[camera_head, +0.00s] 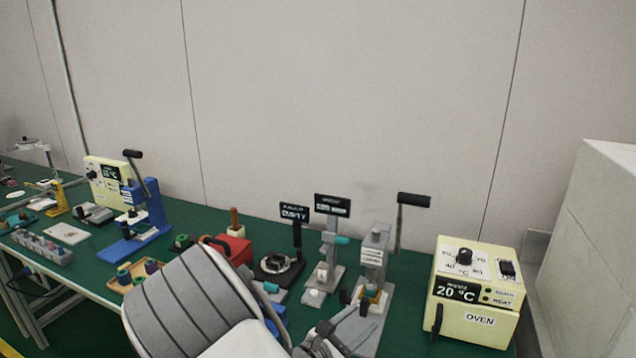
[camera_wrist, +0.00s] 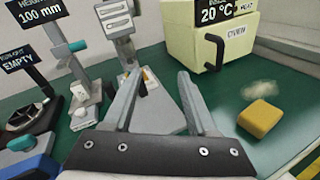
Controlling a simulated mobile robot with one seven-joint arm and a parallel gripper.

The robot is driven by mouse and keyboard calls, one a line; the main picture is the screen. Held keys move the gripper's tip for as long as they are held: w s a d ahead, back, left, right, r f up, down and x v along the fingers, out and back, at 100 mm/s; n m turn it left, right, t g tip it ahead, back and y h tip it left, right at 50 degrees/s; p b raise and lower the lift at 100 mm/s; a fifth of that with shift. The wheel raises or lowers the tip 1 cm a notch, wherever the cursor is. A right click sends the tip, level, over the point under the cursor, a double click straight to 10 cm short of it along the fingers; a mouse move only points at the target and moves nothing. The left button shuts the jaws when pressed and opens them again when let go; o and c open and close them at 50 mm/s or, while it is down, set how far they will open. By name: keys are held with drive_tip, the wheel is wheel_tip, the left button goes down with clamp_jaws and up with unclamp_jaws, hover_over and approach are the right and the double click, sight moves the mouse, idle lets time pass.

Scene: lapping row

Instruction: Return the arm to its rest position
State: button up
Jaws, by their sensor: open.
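My gripper (camera_wrist: 158,80) is open in the wrist view, its two grey fingers apart with nothing held between them. Beyond the fingers is the grey lever press (camera_wrist: 143,88), and the gripper points toward its base. In the head view my arm comes in from the bottom centre, and my gripper (camera_head: 322,343) is low in front of the same lever press (camera_head: 374,262). My striped grey arm link hides part of the bench's front.
The cream oven (camera_head: 476,290), reading 20 °C, stands right of the press. A yellow block (camera_wrist: 260,118) lies on the green bench before it. Display stands (camera_head: 332,240), a red box (camera_head: 232,247) and a blue press (camera_head: 146,220) stand leftward. A pale block wall (camera_head: 610,240) bounds the right.

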drive_tip(key=s+d+r+m+g+y+p, duration=0.3)
drive_tip(key=s+d+r+m+g+p, duration=0.1)
drive_tip(key=s+d+r+m+g, duration=0.85)
drive_tip(key=s+a+r+m+t+y+p, duration=0.2)
drive_tip(key=s+a+r+m+t+y, duration=0.1)
drive_tip(key=s+r+m, duration=0.3)
drive_tip(key=s+a+r+m+t+y+p, duration=0.2)
drive_tip(key=s+a+r+m+t+y, duration=0.1)
drive_tip(key=r, duration=0.6)
drive_tip(key=s+a+m+y, duration=0.1)
drive_tip(key=s+m+y, duration=0.1)
drive_tip(key=s, duration=0.1)
drive_tip(key=shift+s+r+m+p, duration=0.25)
drive_tip(key=shift+s+m+p, duration=0.05)
drive_tip(key=shift+m+p, duration=0.1)
